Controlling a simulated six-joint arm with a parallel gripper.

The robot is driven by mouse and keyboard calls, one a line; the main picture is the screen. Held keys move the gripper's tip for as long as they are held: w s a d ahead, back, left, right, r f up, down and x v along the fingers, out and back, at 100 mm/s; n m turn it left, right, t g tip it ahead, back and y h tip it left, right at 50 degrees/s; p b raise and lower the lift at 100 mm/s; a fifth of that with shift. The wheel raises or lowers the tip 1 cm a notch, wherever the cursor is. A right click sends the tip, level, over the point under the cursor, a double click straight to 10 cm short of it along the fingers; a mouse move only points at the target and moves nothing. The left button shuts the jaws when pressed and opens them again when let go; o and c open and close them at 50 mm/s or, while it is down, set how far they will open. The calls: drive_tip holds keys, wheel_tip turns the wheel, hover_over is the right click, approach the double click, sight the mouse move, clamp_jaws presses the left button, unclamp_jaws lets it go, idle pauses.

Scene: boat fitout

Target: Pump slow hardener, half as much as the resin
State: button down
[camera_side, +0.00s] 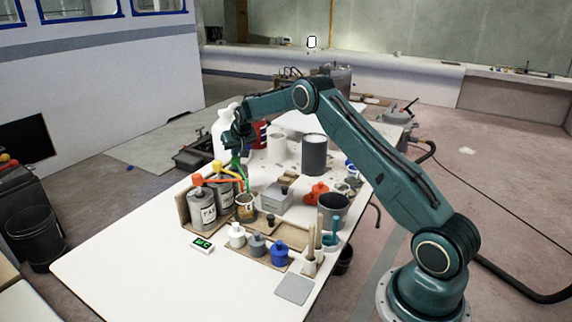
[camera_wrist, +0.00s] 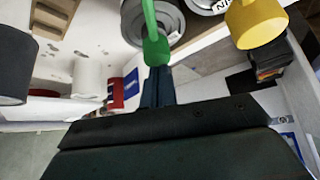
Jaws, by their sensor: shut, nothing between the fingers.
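Cans with pump heads stand in a wooden holder at the left of the bench: a front can (camera_side: 202,210) with an orange-red pump head (camera_side: 198,180), one behind it with a yellow pump head (camera_side: 218,168), and a green pump head (camera_side: 236,163) at the back. I cannot read which can is slow hardener. A mixing pot (camera_side: 245,208) stands beside the cans, under the spouts. My gripper (camera_side: 236,150) is shut and empty, just above the green head. In the wrist view the fingertips (camera_wrist: 158,75) are at the green head (camera_wrist: 157,48); contact is unclear. The yellow head (camera_wrist: 256,22) is at the right.
A small green-lit display (camera_side: 202,244) lies in front of the cans. White, grey and blue bottles (camera_side: 257,245) stand in a tray nearby. A grey box (camera_side: 276,198), a dark cylinder (camera_side: 314,155) and a white bottle (camera_side: 221,135) are around. The front left bench is clear.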

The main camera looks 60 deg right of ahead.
idle(0.3)
drive_tip(key=shift+r, duration=1.95)
drive_tip(key=shift+r, duration=0.1)
drive_tip(key=shift+r, duration=1.35)
drive_tip(key=shift+r, duration=0.15)
